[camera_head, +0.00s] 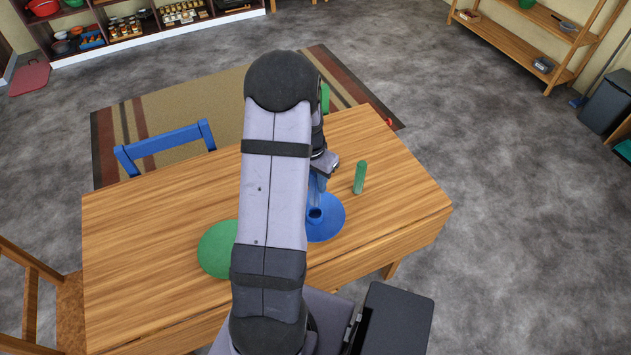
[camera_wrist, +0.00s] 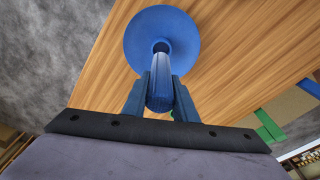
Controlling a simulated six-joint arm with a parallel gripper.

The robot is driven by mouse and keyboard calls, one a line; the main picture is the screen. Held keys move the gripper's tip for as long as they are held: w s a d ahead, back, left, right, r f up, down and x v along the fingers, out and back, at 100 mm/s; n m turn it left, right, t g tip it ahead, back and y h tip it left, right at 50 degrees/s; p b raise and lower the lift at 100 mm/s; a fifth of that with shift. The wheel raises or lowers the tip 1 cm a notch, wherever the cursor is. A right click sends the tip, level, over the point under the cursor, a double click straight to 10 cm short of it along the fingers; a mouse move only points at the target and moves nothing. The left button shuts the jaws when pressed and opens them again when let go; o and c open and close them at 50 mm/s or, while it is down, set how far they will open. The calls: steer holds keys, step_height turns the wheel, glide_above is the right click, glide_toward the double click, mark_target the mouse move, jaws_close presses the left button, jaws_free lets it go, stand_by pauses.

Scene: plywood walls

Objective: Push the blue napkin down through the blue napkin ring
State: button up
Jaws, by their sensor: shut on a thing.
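The blue napkin (camera_wrist: 160,88) is a rolled cylinder held between the two fingers of my gripper (camera_wrist: 160,78). My gripper is shut on it above the blue plate (camera_wrist: 138,32). The blue napkin ring (camera_wrist: 161,44) is at the middle of that plate, and the napkin's far end points at it. I cannot tell whether that end is inside the ring or just above it. In the head view the blue plate (camera_head: 332,222) and ring (camera_head: 316,213) show right of my arm, which hides much of my gripper (camera_head: 318,178).
A green rolled napkin (camera_head: 360,177) stands upright on the wooden table (camera_head: 150,250), right of my gripper. A green plate (camera_head: 217,250) lies to the left, partly behind my arm. A blue chair (camera_head: 165,147) is at the far edge. The table's left part is clear.

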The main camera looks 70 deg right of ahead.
mark_target(316, 195)
steer(key=shift+f+b, duration=1.55)
steer(key=shift+f, duration=0.6)
steer(key=shift+f+b, duration=0.8)
steer(key=shift+f, duration=0.25)
stand_by(0.5)
steer(key=shift+f, duration=0.35)
steer(key=shift+f+b, duration=0.6)
steer(key=shift+b, duration=0.1)
stand_by(0.4)
steer(key=o, duration=1.1)
steer(key=shift+r, duration=0.1)
steer(key=shift+w+a+r+b, duration=0.15)
steer(key=shift+r+b, duration=0.15)
steer(key=shift+r, duration=0.9)
steer(key=shift+s+a+r+b, duration=0.1)
steer(key=shift+a+r+b, duration=0.2)
steer(key=shift+r, duration=0.9)
steer(key=shift+w+a+r+b, duration=0.1)
steer(key=shift+r+b, duration=0.25)
steer(key=shift+r, duration=0.85)
